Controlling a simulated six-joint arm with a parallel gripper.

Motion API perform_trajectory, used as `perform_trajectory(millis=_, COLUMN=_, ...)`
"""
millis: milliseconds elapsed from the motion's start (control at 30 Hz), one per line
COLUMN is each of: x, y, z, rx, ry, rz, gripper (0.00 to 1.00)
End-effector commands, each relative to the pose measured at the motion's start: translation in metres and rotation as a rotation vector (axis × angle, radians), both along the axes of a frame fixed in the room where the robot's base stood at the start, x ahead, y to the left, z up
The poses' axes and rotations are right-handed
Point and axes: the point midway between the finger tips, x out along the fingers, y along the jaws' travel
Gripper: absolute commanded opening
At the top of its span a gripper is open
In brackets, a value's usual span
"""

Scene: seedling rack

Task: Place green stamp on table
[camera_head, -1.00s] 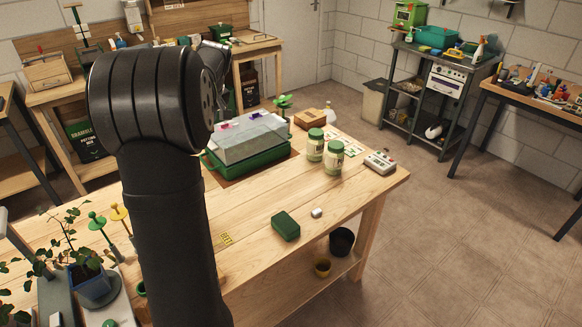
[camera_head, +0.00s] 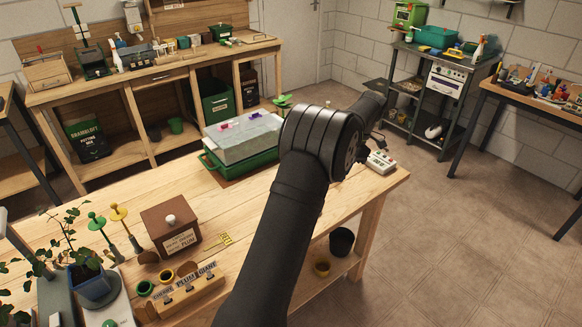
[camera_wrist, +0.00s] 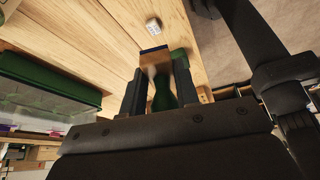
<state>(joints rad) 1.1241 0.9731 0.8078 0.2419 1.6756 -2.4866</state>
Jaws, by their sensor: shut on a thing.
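In the wrist view my gripper (camera_wrist: 160,90) is shut on the green stamp (camera_wrist: 162,97). Its green handle lies between the fingers and a block with a wooden face and dark edge shows beyond their tips. The stamp is over the wooden table (camera_wrist: 120,25), near its edge; I cannot tell whether it touches the top. In the head view my arm hides gripper and stamp, while the table (camera_head: 110,200) shows plainly. Part of a dark green block (camera_wrist: 178,53) shows right beside the stamp.
A small white piece (camera_wrist: 153,25) lies beyond the stamp. A green tray with a clear cover (camera_head: 240,140) stands at the table's back. A brown box (camera_head: 170,228), a labelled wooden rack (camera_head: 188,290) and potted plant (camera_head: 92,285) crowd the left. A grey device (camera_head: 381,160) sits at the right corner.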

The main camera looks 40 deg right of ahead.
Motion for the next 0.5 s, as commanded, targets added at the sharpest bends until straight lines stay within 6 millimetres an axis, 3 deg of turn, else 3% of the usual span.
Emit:
perform_trajectory(millis=100, x=-0.038, y=-0.020, z=-0.016, rx=0.001, ry=-0.001, rz=0.094, gripper=0.05)
perform_trajectory(millis=300, x=-0.075, y=-0.035, z=-0.029, rx=0.000, ry=-0.001, rz=0.200, gripper=0.05)
perform_trajectory(millis=400, x=-0.078, y=-0.037, z=-0.035, rx=0.000, ry=-0.001, rz=0.220, gripper=0.05)
perform_trajectory(millis=500, x=-0.064, y=-0.038, z=-0.044, rx=-0.001, ry=-0.002, rz=0.228, gripper=0.05)
